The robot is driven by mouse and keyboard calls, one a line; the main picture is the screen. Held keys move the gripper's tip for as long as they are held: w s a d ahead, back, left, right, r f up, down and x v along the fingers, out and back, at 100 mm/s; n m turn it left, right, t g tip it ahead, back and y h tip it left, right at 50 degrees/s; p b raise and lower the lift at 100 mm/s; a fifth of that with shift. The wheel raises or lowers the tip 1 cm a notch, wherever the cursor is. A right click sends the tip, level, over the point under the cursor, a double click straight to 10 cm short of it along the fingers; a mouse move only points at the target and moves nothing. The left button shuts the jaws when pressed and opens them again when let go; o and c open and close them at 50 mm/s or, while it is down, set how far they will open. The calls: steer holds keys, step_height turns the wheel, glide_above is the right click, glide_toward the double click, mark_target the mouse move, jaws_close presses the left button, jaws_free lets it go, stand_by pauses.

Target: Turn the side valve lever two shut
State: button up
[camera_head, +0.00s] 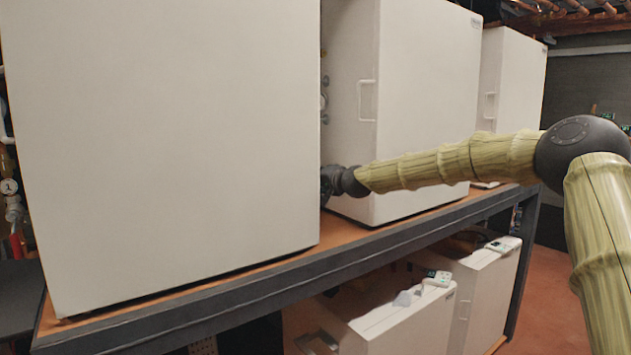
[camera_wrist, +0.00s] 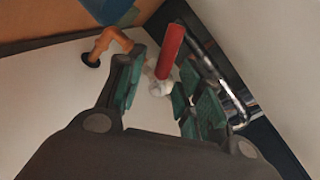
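In the wrist view my gripper (camera_wrist: 160,80) is open, its two green-padded fingers apart. A red valve lever (camera_wrist: 171,48) stands between and just beyond the fingertips, running up and slightly right from a pale valve body (camera_wrist: 160,87). I see clear gaps on both sides of the lever; whether a pad touches it I cannot tell. No number shows on this valve. In the head view my gripper (camera_head: 328,183) reaches into the gap between two white cabinets and is mostly hidden by the near one; the lever there is out of sight.
The near white cabinet (camera_head: 170,130) and second white cabinet (camera_head: 425,100) flank the gap on the shelf (camera_head: 240,288). Another red lever (camera_head: 16,244), below a tag marked 1, shows at far left.

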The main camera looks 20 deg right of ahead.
steer(key=shift+a, duration=0.1)
steer(key=v, duration=1.2)
